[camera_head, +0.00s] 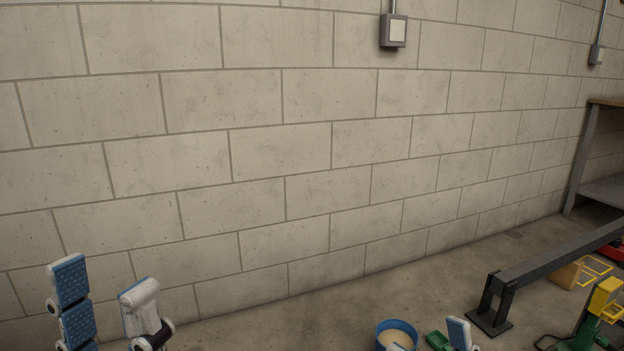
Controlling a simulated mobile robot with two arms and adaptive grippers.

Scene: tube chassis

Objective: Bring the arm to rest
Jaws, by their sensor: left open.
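My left gripper (104,280) shows at the bottom left of the head view, its fingers pointing up. One finger shows its blue ribbed pad and the other its white back. The fingers are apart, with nothing between them, in front of the block wall. A small white and blue tip at the bottom edge, right of centre, looks like a fingertip of my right gripper (460,333). The rest of that gripper is out of the picture, so its opening cannot be told.
A blue bucket (382,334) with pale contents stands at the bottom. Beside it is a green object (438,342). A dark steel beam (550,257) on a foot, a yellow and green stand (598,312), a cardboard-coloured block (566,275) and a workbench (582,160) are at right.

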